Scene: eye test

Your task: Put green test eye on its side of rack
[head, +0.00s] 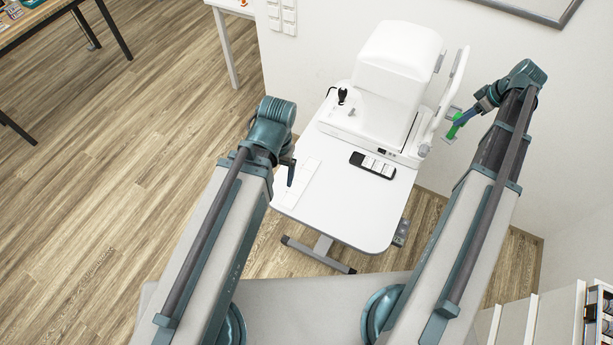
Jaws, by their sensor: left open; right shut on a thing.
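The green test eye (455,129) is a small bright green piece at the right side of the white eye instrument. My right gripper (469,115) is shut on it, beside the instrument's upright white frame (455,85). The gripper tips are small here, so the exact grip is hard to see. My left gripper (290,173) is open and empty, pointing down over the left edge of the white table. I cannot tell for sure which thing is the rack; a small grey bracket (448,139) shows right by the green piece.
The white instrument (386,95) stands at the back of the white table (345,212). A black holder with white pieces (360,159) lies in front of it. A flat white strip (298,183) lies at the left. The table's front is clear. A wall stands close behind.

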